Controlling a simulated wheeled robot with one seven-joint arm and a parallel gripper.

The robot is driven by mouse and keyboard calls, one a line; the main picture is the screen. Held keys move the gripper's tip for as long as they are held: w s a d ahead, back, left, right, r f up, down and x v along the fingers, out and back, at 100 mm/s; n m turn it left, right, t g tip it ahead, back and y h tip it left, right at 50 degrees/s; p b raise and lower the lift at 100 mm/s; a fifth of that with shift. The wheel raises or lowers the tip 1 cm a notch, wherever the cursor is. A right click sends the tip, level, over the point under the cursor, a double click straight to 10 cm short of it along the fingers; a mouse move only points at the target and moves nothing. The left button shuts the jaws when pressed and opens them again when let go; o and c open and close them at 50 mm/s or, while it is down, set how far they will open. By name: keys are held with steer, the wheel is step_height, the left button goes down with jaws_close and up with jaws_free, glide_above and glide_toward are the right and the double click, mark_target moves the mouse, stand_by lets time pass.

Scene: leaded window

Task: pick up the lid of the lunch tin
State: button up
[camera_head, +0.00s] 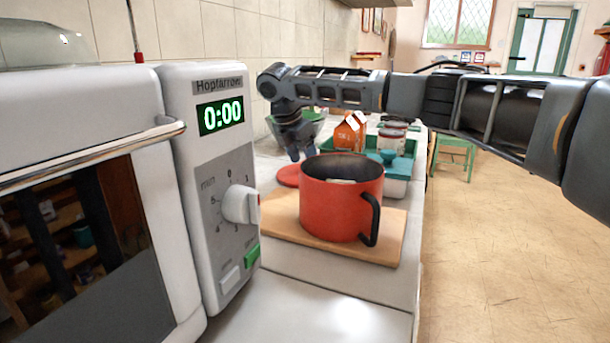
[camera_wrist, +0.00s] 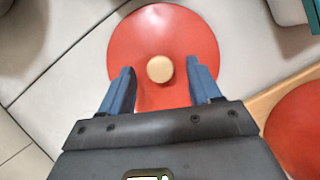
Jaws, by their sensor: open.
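A round red lid (camera_wrist: 162,30) with a pale wooden knob (camera_wrist: 160,69) lies flat on the counter. In the head view, part of the lid (camera_head: 287,179) shows just left of the red tin (camera_head: 328,212), which hides the rest. The tin is open, has a black handle and stands on a wooden board; something pale is inside. My gripper (camera_head: 300,153) points down above the lid. In the wrist view, the open fingers of my gripper (camera_wrist: 160,78) are on either side of the knob, with nothing between them clearly touched.
A white microwave (camera_head: 215,180) reading 0:00 stands at the left. The wooden board (camera_head: 385,240) is right beside the lid. Behind are an orange carton (camera_head: 349,134), a green tray (camera_head: 410,146) and a bowl (camera_head: 277,128). The counter's near part is clear.

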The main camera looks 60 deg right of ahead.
steer(key=shift+d+f, duration=0.2)
steer(key=shift+f, duration=0.25)
